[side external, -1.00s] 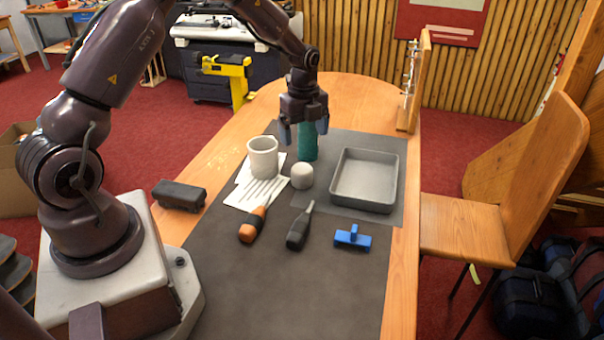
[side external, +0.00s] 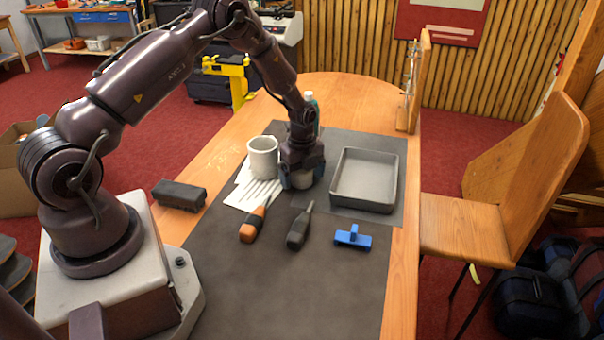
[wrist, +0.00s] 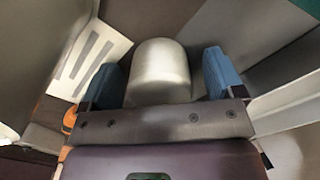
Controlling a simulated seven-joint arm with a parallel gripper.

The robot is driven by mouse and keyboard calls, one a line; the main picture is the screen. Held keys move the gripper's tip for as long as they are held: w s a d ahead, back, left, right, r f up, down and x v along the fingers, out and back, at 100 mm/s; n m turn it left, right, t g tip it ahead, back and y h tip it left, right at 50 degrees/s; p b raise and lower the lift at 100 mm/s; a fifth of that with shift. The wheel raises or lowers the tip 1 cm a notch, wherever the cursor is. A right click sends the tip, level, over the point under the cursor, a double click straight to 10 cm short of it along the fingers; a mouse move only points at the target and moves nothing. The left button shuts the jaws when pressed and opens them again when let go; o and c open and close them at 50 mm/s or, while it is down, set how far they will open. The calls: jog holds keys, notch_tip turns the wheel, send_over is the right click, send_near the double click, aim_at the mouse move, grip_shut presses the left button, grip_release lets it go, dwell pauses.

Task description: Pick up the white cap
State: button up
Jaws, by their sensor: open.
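A white mug (side external: 262,157) stands just left of the gripper, by white papers (side external: 237,201). A grey tray (side external: 391,193) is close on the right. A green bottle (side external: 309,97) stands behind. Two handled tools (side external: 253,226) (side external: 299,229) and a blue piece (side external: 352,238) lie in front.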

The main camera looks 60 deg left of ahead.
jog(key=c, duration=0.9)
jog(key=shift+r, duration=0.1)
